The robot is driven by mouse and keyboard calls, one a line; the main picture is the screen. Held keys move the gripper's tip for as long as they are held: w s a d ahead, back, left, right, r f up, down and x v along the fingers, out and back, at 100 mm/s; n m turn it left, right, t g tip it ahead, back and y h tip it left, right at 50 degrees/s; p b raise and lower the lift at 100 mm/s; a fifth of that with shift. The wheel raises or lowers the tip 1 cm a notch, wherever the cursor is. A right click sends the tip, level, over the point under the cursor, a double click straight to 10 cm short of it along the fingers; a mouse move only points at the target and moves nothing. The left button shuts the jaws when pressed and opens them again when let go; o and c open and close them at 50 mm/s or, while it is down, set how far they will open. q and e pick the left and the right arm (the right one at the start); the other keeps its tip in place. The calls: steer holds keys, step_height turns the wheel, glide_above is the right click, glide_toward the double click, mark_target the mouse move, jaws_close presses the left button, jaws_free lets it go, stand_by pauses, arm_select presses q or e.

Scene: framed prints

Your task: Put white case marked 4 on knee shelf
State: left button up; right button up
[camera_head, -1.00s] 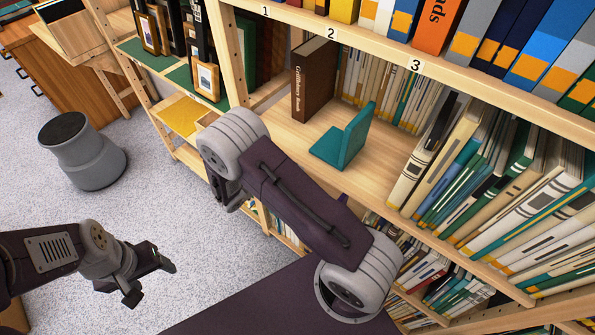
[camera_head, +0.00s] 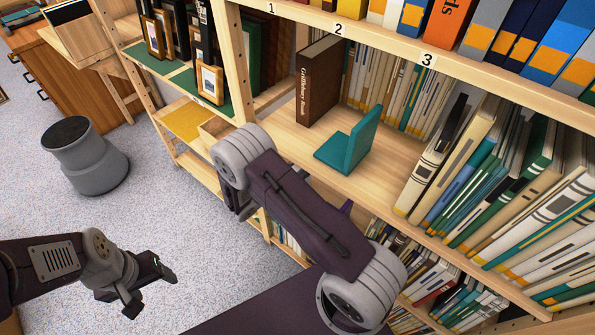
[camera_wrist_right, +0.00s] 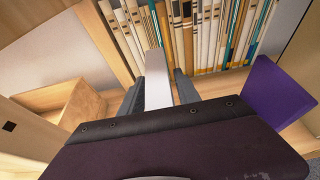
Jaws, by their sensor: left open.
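In the right wrist view, my right gripper (camera_wrist_right: 158,95) is shut on a narrow white piece, which looks like the white case (camera_wrist_right: 157,80) seen edge-on; no number shows on it. It points toward a low shelf (camera_wrist_right: 295,140) with a row of books. In the head view the right gripper and the case are hidden behind my right arm. My left gripper (camera_head: 152,286) is open and empty over the carpet at lower left. No label 4 is visible.
A purple upright piece (camera_wrist_right: 276,92) stands right of the gripper, and a wooden box (camera_wrist_right: 76,110) is at left. In the head view, a teal bookend (camera_head: 352,145) and a brown book (camera_head: 320,80) stand on the shelf above. A grey stool (camera_head: 88,160) stands on open carpet.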

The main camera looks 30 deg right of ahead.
steer(key=shift+r, duration=0.25)
steer(key=p+v, duration=0.3)
steer(key=v, duration=0.9)
steer(key=s+d+r+m+g+y, duration=0.25)
steer(key=s+m+g+y, duration=0.6)
steer(key=s+m, duration=0.65)
step_height(320, 180, up, 26)
steer(key=w+a+m+t+y+p, duration=0.1)
steer(key=m+t+y+p, duration=0.3)
steer(key=p, duration=1.9)
steer(key=a+m, duration=0.1)
steer(key=m, duration=0.2)
steer(key=shift+a+f+m, duration=0.2)
steer(key=shift+a+m, duration=0.05)
steer(key=shift+m, duration=0.15)
